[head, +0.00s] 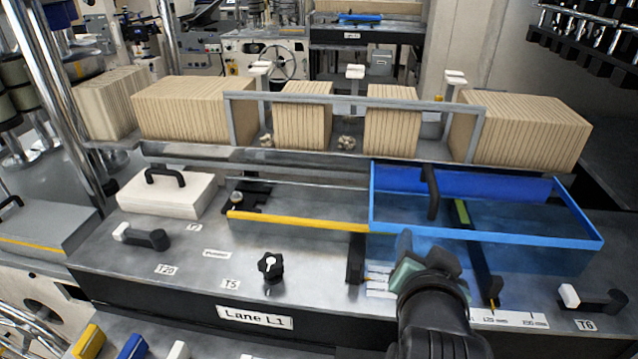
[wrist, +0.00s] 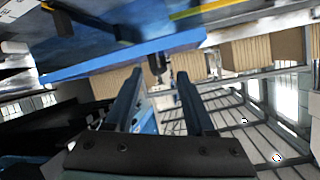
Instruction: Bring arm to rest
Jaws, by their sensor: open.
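My arm (head: 435,310) rises from the bottom of the head view, in front of the bench. Its far end, dark with a greenish part, hides the gripper's fingers there. In the wrist view my gripper (wrist: 158,95) shows two dark parallel fingers set apart, with nothing between them. Beyond the fingertips the wrist view shows the blue frame (wrist: 110,62) and a row of tan stacks (wrist: 245,55), seen tilted. The gripper is open and empty. I cannot tell its exact height above the bench.
The steel bench (head: 320,265) carries a blue-edged frame (head: 490,237), a yellow bar (head: 295,222), a white block with a black handle (head: 165,195), a black star knob (head: 270,265) and a lever at right (head: 595,298). Tan stacks (head: 195,108) stand behind. The bench's front-left surface has some bare room.

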